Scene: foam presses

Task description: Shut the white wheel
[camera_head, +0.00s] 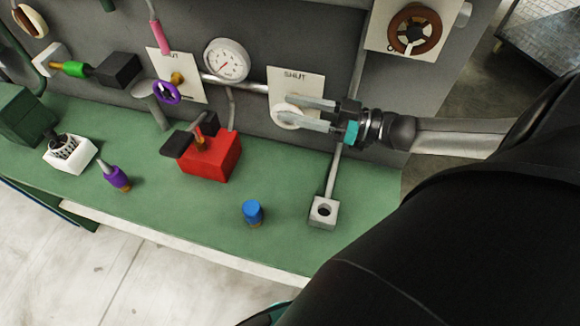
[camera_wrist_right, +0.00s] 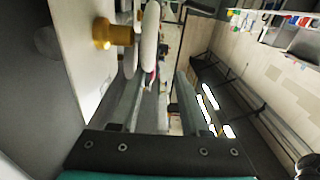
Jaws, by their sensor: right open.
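The white wheel (camera_head: 287,117) sits on a pale plate (camera_head: 287,79) marked SHUT, on the grey upright panel. My right gripper (camera_head: 284,109) reaches it from the right, its fingers open and partly covering the wheel. In the right wrist view, the wheel's white rim (camera_wrist_right: 150,47) shows edge-on beyond the fingers, roughly in line with the gap between them. A brass stem (camera_wrist_right: 112,33) joins the wheel to the plate. I cannot tell whether a finger touches the rim. My left gripper is not in view.
A purple wheel (camera_head: 166,92) and a pressure gauge (camera_head: 227,60) are left of the white wheel. A brown wheel (camera_head: 414,31) is above right. On the green bench (camera_head: 205,222) stand a red block (camera_head: 212,160), a blue-capped peg (camera_head: 252,211) and a grey socket block (camera_head: 323,212).

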